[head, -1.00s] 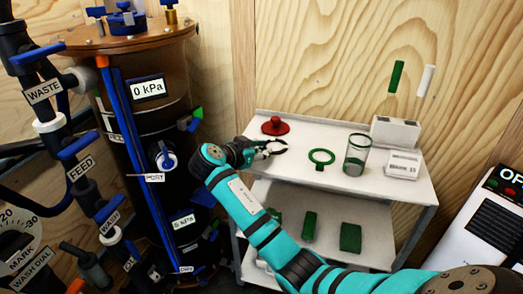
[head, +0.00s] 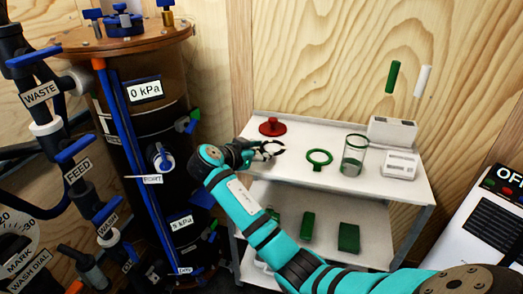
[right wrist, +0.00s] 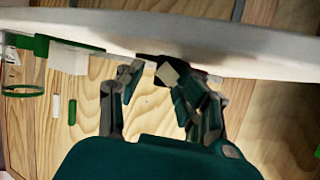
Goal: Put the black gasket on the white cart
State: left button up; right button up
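The white cart (head: 315,136) stands against the wooden wall, with a top shelf and a lower shelf. My right gripper (head: 276,149) is over the left part of the top shelf, its dark fingers apart with a gap between them. In the right wrist view its fingers (right wrist: 153,84) are also apart, close to the pale shelf edge (right wrist: 230,38). A small black patch (right wrist: 150,67) shows near the fingertips; I cannot tell whether it is the black gasket or part of a finger. I cannot clearly pick out the gasket elsewhere. My left gripper is out of view.
Green pieces (head: 348,238) lie on the lower shelf. A dark piped column (head: 150,130) stands left of the cart.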

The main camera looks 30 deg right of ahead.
jog(key=w+v, duration=0.1)
jog(key=v, duration=1.1)
jog(key=s+a+f+n+t+y, duration=0.1)
jog(key=s+a+f+n+y, duration=0.25)
jog(key=f, duration=0.75)
jog(key=s+f+n+y, duration=0.35)
jog(key=f+n, duration=0.25)
jog(key=f, duration=0.5)
jog(key=s+a+f+n+t+y, duration=0.1)
jog(key=s+a+f+n+y, duration=0.3)
jog(key=f, duration=0.7)
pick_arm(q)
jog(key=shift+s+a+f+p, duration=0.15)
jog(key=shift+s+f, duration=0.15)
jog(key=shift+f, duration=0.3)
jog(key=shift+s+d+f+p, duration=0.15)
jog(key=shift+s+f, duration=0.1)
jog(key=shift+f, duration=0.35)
pick_arm(e)
jog(key=s+f+n+g+y, duration=0.1)
jog(key=s+f+n+g, duration=0.1)
jog(key=s+f, duration=0.7)
jog(key=s+d+f+n+g, duration=0.1)
jog(key=s+f+g, duration=0.1)
jog(key=s+f, duration=0.8)
jog(key=s, duration=0.5)
jog(key=shift+n+y, duration=0.35)
jog(key=shift+y, duration=0.05)
